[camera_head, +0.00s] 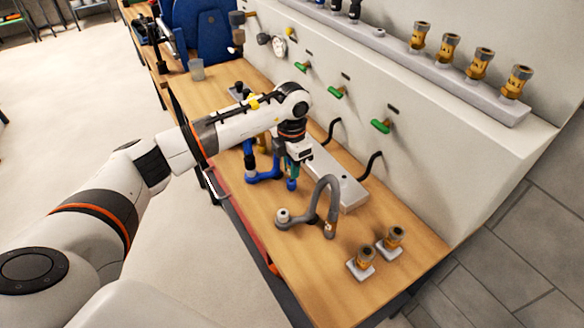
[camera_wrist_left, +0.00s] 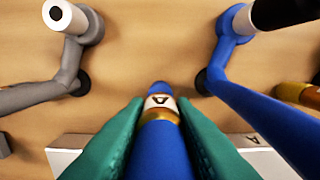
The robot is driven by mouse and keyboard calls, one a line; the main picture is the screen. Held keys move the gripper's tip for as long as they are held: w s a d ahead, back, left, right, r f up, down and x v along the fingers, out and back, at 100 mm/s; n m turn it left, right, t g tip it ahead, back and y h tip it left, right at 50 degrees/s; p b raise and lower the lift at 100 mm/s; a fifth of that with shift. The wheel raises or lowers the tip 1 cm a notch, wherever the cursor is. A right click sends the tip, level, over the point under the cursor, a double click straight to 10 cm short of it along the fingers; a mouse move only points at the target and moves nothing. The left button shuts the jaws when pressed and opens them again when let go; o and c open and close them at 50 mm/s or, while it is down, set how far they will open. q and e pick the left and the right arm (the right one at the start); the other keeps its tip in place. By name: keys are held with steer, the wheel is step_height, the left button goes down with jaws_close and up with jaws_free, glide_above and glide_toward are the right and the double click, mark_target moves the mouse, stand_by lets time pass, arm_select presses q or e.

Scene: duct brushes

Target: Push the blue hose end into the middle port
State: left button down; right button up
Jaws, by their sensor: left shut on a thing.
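My left gripper (camera_head: 292,175) is shut on the blue hose end (camera_wrist_left: 160,140). In the left wrist view its green fingers (camera_wrist_left: 161,108) press both sides of the end, which has a gold band and a white label "A". The blue hose (camera_head: 265,177) stands left of the gripper in the head view; it also shows at the right of the wrist view (camera_wrist_left: 265,120). A long white block (camera_head: 345,185) lies just right of the gripper, by the wall; its edge shows in the wrist view (camera_wrist_left: 82,152). I cannot make out the middle port; the gripper may hide it. My right gripper is out of view.
A grey hose (camera_head: 331,195) stands on the wooden bench (camera_head: 300,265) close to the right of my gripper. Two brass fittings on pale bases (camera_head: 364,258) stand near the bench's right end. Black curved pipes (camera_head: 372,165) and green valve handles (camera_head: 381,126) stick out along the wall.

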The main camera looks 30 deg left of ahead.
arm_select(q)
steer(key=shift+r+p, duration=1)
steer(key=shift+r, duration=0.85)
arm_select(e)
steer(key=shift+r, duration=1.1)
arm_select(q)
steer(key=shift+f, duration=0.1)
